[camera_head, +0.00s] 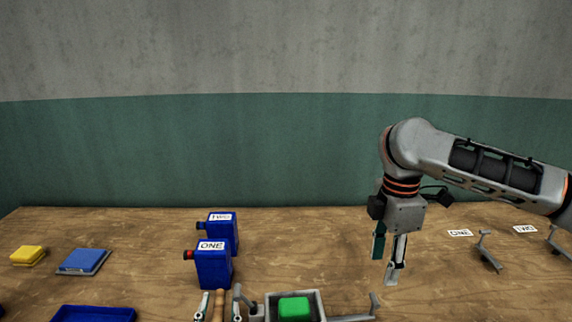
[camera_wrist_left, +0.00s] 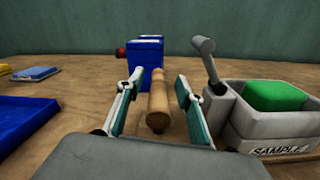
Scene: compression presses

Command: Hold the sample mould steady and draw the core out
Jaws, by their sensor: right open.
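The sample mould is a grey box (camera_wrist_left: 238,123) with a "SAMPLE" label, at the right of the left wrist view. It also shows at the bottom of the head view (camera_head: 320,303), with a green block (camera_head: 294,308) inside. I cannot tell whether this block is the core. Grey levers stick out at the mould's sides. My left gripper (camera_wrist_left: 155,98) is open left of the mould, its fingers on either side of a wooden rod (camera_wrist_left: 157,108), with gaps visible. My right gripper (camera_head: 387,258) is open and empty, pointing down above the table, right of the mould.
Two blue containers marked ONE (camera_head: 213,268) and TWO (camera_head: 222,227) stand behind my left gripper. A blue tray (camera_head: 95,314), a blue pad (camera_head: 84,261) and yellow blocks (camera_head: 28,255) lie left. Labels and a grey bracket (camera_head: 486,252) are at right. The table's middle is clear.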

